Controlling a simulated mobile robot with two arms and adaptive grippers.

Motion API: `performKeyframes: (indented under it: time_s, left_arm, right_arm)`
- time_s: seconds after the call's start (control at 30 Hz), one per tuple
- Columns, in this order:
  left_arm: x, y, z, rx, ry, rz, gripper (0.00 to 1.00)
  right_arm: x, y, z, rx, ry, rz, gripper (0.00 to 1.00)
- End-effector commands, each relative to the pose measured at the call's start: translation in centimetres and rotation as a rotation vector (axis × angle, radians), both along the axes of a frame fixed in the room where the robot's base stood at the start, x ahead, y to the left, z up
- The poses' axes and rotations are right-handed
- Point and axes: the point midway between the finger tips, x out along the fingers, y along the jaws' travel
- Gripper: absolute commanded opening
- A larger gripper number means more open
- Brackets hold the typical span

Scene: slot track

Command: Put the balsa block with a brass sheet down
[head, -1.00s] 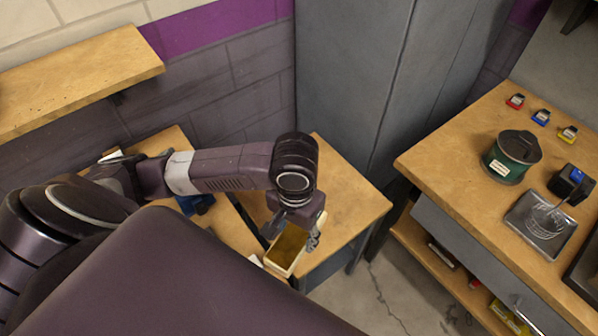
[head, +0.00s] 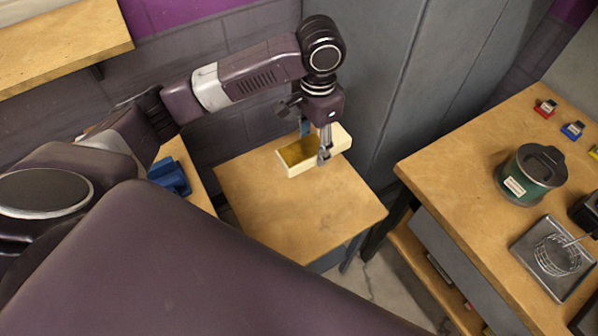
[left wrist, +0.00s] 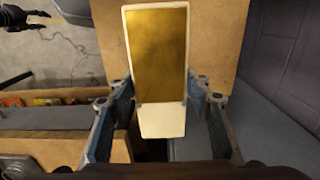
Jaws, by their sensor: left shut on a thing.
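The balsa block (head: 342,138) is a pale, long block with a dull gold brass sheet (head: 297,151) on its top and one bare end. My left gripper (head: 315,150) points down and is shut on the block across its width. In the left wrist view the block (left wrist: 162,121) lies between the two fingers, with the brass sheet (left wrist: 158,50) reaching away from them. The block is over the far part of a small wooden table (head: 285,210); I cannot tell whether it touches the top. My right gripper (left wrist: 30,20) shows at the left wrist view's upper left edge, its fingers apart.
The small table's near part is clear. A grey cabinet (head: 385,80) stands close behind it. A blue object (head: 170,176) sits on the surface to the left. The right-hand bench holds a green pot (head: 530,172) and a metal tray (head: 540,275).

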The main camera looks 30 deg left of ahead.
Motion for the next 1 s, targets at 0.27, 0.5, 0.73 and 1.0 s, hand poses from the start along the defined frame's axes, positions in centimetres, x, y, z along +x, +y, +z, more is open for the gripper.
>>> performKeyframes:
  time_s: [0.27,0.5,0.73,1.0]
  left_arm:
    - [-0.1,0.1,-6.0,0.002,0.007,-0.006,0.21]
    - [0.0,0.1,-12.3,0.002,0.005,-0.005,0.21]
    - [0.1,0.0,-15.2,0.000,0.000,-0.005,0.21]
    - [0.0,0.0,-18.8,0.002,0.003,-0.005,0.21]
  right_arm:
    - [-0.1,0.0,0.4,0.001,0.001,0.000,0.40]
    - [0.3,0.1,0.7,0.001,-0.005,0.000,0.40]
    - [0.5,0.1,0.7,0.002,-0.008,0.000,0.40]
    - [0.6,0.2,0.8,0.003,-0.009,-0.001,0.40]
